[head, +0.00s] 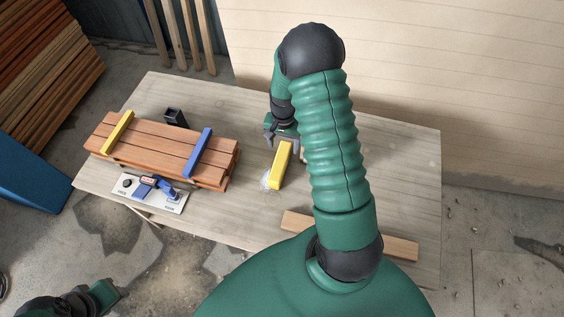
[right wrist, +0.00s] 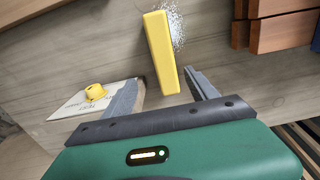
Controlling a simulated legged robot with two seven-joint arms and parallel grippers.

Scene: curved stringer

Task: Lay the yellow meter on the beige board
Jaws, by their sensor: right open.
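The yellow meter (head: 281,165), a long bar, lies on the grey wooden table beyond the middle. It also shows in the right wrist view (right wrist: 161,52), its near end between the fingertips. My right gripper (head: 282,146) is open around that end, and I see no grip on it; in the right wrist view its two fingers (right wrist: 162,82) stand apart. A beige board (right wrist: 60,131) with a pale label reading "TEST" and a small yellow cap is left of the fingers there. In the head view my right arm seems to hide it. My left gripper (head: 110,293) is low at the left edge, its jaws unclear.
Stacked brown planks (head: 165,151) with yellow and blue bars lie left on the table (head: 240,222). A white plate (head: 130,190) with a blue tool and a black cup (head: 175,118) are beside them. A loose plank (head: 296,222) lies near the front. Pale specks surround the meter's end.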

